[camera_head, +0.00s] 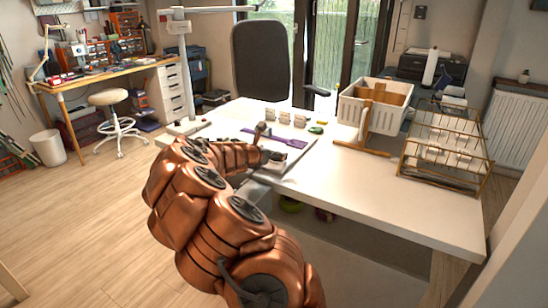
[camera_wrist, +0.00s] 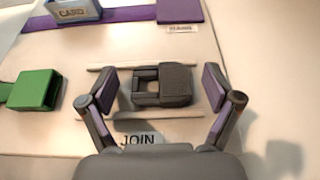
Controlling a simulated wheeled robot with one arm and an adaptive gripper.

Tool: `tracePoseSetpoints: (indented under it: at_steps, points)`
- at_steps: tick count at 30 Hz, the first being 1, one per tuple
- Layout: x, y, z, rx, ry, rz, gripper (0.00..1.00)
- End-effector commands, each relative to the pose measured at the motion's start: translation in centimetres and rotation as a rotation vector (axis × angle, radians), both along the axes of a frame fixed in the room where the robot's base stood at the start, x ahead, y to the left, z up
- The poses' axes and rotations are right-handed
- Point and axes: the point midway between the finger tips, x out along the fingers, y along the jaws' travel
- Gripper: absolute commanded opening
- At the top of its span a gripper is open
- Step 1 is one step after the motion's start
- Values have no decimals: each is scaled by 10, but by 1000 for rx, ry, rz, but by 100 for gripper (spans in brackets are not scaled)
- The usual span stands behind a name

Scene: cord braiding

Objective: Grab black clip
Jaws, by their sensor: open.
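The black clip (camera_wrist: 163,86) lies in the middle of the wrist view, between two pale rails on the board and above the JOIN label (camera_wrist: 141,139). My gripper (camera_wrist: 157,90) is open, with one finger at the clip's left and the other at its right. Gaps show between both fingers and the clip. In the head view my gripper (camera_head: 267,147) is over the white table's board, and the clip cannot be made out clearly there.
A blue CARD holder (camera_wrist: 74,10) and a purple pad (camera_wrist: 180,10) are farther up. On the white table (camera_head: 390,205), a white basket (camera_head: 377,112) and wire rack (camera_head: 445,145) stand at right.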

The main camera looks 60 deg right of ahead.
Motion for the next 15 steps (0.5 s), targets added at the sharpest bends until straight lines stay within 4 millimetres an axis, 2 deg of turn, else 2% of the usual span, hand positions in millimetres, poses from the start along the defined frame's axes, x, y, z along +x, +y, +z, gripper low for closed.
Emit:
tracePoseSetpoints:
  at_steps: [8,15]
  points:
    - [0,-2,0,-1,0,1,90]
    - [1,-2,0,-1,0,1,66]
